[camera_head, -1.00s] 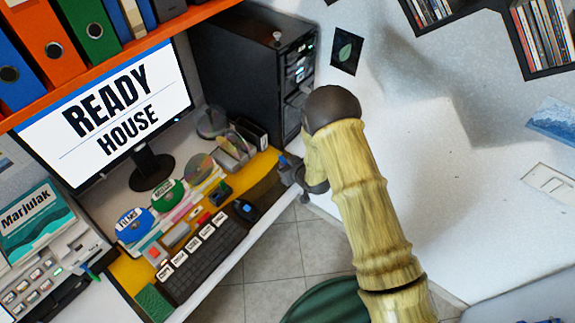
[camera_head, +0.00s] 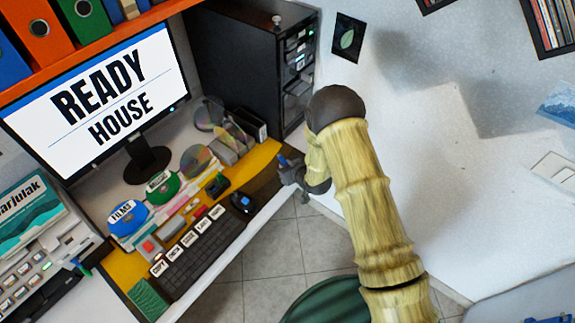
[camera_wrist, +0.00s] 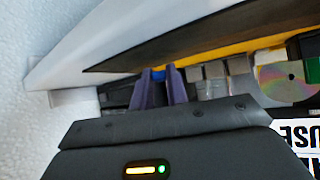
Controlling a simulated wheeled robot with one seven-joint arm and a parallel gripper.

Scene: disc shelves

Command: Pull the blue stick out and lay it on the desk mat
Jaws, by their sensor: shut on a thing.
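My gripper (camera_head: 286,164) is over the right end of the desk, close to its front edge. It is shut on the blue stick (camera_head: 283,160), of which only a small blue piece shows at the fingertips. In the wrist view, a bit of the blue stick (camera_wrist: 159,73) shows between the two purple-grey fingers (camera_wrist: 159,80); the rest is hidden. The dark brown desk mat (camera_head: 262,186) lies along the front of the desk beside a yellow strip. It shows as a dark band in the wrist view (camera_wrist: 150,55).
A black mouse (camera_head: 242,203) and a keyboard (camera_head: 190,250) lie left of the gripper. Behind are discs (camera_head: 195,160), grey holders (camera_head: 232,145) and a black computer tower (camera_head: 255,65). The monitor (camera_head: 95,105) stands at left. Tiled floor (camera_head: 290,240) lies beyond the desk edge.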

